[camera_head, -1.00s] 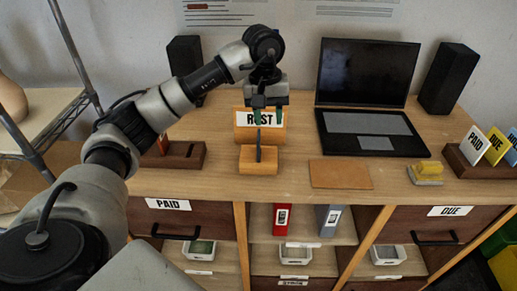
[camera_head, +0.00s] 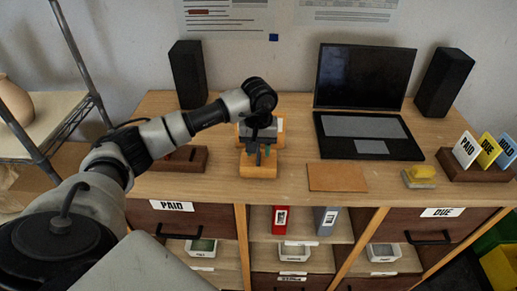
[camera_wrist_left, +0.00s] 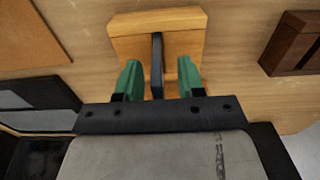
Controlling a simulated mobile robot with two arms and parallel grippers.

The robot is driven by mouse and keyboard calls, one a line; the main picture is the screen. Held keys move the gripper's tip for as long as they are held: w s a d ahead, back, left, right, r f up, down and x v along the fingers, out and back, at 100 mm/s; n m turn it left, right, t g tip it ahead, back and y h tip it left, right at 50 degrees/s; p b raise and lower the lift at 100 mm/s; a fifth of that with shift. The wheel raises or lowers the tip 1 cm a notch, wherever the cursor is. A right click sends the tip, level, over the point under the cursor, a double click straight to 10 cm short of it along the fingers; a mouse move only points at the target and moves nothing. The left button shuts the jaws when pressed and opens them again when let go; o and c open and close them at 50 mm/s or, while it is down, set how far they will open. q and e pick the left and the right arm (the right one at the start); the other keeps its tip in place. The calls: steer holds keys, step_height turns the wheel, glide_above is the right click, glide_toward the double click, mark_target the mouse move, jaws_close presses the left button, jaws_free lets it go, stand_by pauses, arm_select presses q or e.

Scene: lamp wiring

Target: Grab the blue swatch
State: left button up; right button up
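No piece is plainly a loose blue swatch. A thin dark upright piece (camera_wrist_left: 157,62) stands edge-on in a light wooden block (camera_wrist_left: 190,18) in the left wrist view; its face colour cannot be told. The block also shows in the head view (camera_head: 257,171). My left gripper (camera_head: 259,155) is low over this block. Its green fingers are apart, one on each side of the dark piece, with gaps showing in the left wrist view (camera_wrist_left: 158,75). A small blue square (camera_head: 273,37) is on the wall below a posted sheet. My right gripper is out of view.
A laptop (camera_head: 366,95) and an orange-brown mat (camera_head: 337,177) lie right of the block. A dark wooden holder (camera_head: 183,161) stands left.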

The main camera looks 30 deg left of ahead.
arm_select(q)
steer(key=shift+f, duration=0.2)
jaws_close()
steer(key=shift+r, duration=0.15)
